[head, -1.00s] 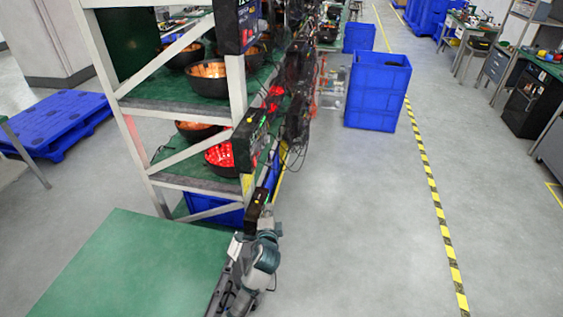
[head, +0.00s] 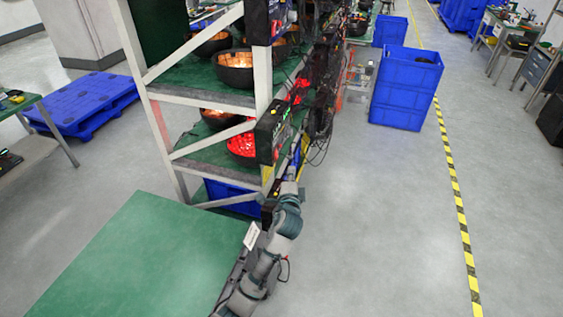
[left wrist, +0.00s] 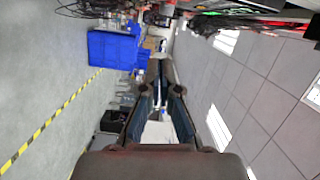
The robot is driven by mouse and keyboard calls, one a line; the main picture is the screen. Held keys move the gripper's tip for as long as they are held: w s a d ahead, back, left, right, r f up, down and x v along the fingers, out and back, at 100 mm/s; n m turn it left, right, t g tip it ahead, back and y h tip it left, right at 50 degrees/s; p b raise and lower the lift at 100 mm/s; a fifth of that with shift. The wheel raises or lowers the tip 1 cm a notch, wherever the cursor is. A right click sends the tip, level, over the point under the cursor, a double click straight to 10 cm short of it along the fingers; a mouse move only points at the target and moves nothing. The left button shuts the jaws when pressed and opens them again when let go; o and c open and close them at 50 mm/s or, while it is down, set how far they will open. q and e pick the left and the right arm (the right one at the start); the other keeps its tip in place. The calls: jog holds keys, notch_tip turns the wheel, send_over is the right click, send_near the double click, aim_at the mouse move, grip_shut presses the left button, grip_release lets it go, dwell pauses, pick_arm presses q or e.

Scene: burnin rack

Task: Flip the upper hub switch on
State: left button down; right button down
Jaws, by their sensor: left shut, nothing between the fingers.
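The rack (head: 262,80) has black hub boxes with small lights mounted on its near right edge. One box is at the top (head: 262,22), one at the middle shelf (head: 269,135), and a smaller dark one is low down (head: 268,211). The switches are too small to make out. My left gripper (head: 291,172) is beside the rack's right edge, below and right of the middle box; I cannot tell whether it touches anything. In the left wrist view its fingers (left wrist: 158,66) are together and empty. My right gripper is not in view.
Black bowls with glowing contents (head: 236,70) stand on the shelves. Loose cables (head: 318,145) hang along the rack's right side. A green table top (head: 140,262) is in front. Blue crates (head: 405,90) stand on the aisle floor, which is otherwise clear.

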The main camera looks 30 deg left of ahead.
aim_at(276, 154)
pick_arm(q)
jog(key=w+a, duration=0.3)
jog(key=a, duration=0.3)
jog(key=shift+w+a+f+p, duration=0.3)
jog(key=shift+w+f+p, duration=0.05)
jog(key=shift+f+p, duration=0.1)
jog(key=shift+a+m+p, duration=0.2)
jog(key=shift+m+p, duration=0.15)
jog(key=shift+m, duration=0.05)
jog(key=shift+f, duration=0.1)
